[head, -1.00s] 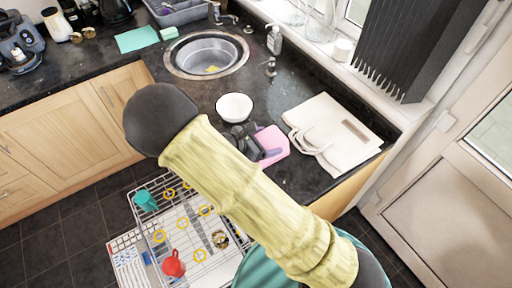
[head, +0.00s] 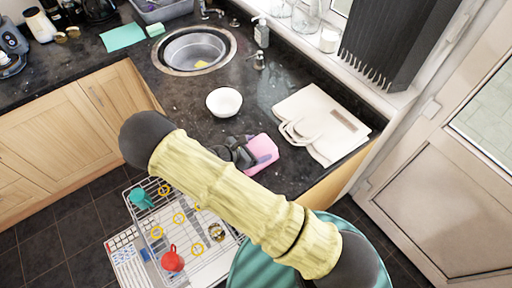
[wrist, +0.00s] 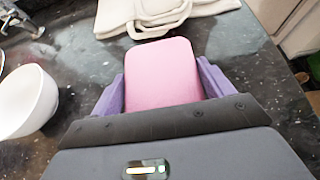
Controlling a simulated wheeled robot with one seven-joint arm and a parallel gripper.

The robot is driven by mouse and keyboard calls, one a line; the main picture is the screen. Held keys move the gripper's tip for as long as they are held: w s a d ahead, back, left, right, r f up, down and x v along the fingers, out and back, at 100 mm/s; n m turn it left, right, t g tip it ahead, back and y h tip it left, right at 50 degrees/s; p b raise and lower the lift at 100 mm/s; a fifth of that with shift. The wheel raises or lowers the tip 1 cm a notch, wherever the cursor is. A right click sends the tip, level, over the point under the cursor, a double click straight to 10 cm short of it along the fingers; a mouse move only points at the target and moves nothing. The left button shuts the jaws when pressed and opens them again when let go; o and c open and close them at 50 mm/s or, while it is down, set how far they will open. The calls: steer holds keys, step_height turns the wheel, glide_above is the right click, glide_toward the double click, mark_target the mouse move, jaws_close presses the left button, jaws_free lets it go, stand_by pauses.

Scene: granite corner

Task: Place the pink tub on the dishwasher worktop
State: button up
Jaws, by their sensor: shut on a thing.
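The pink tub (head: 262,151) is at the worktop above the open dishwasher, to the left of the cream bag. In the wrist view the pink tub (wrist: 162,72) sits between the two purple fingers of my gripper (wrist: 162,90), which is shut on it. My gripper (head: 247,155) is partly hidden by my arm in the head view. The dark speckled worktop (head: 190,110) lies around and under the tub; whether the tub touches it I cannot tell.
A white bowl (head: 224,102) stands left of the tub. A cream bag (head: 325,122) lies to its right, near the worktop edge. The sink (head: 194,50) is behind. The open dishwasher rack (head: 160,215) holds a red jug (head: 172,260) and a teal cup (head: 141,198).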

steer(key=shift+f, duration=0.3)
steer(key=shift+f, duration=0.15)
steer(key=o, duration=0.9)
steer(key=shift+o, duration=0.2)
steer(key=shift+d, duration=0.1)
steer(key=shift+s+r, duration=0.1)
steer(key=shift+r, duration=0.1)
steer(key=b+v, duration=0.4)
steer(key=v, duration=0.8)
